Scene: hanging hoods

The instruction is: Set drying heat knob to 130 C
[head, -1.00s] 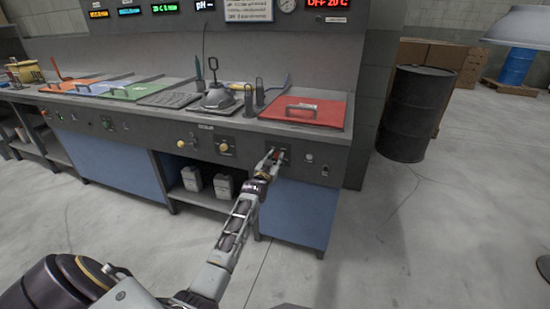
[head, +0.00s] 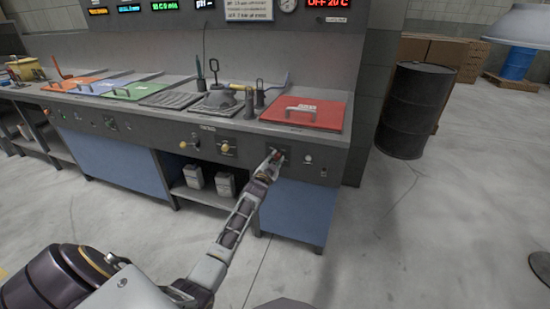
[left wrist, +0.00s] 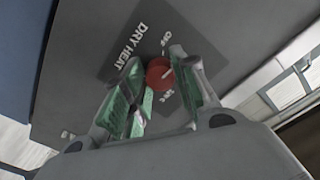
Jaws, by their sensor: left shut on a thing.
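The drying heat knob (left wrist: 158,73) is round and red, with a pale pointer mark on its face. It sits on a dark plate (left wrist: 125,48) lettered DRY HEAT, with OFF printed near the knob and another small label that I cannot read surely. My left gripper (head: 274,158) is at the front panel below the red lid. In the left wrist view its green-padded fingers (left wrist: 160,88) lie on either side of the knob, shut on it. In the head view the fingers mostly hide the knob. My right gripper is not in view.
A red display (head: 334,3) above reads OFF 20 C. Yellowish knobs (head: 227,148) sit to the left on the same panel (head: 325,158). A red lid (head: 303,113) lies on the counter above. A black drum (head: 408,110) stands at the right, with clear floor before it.

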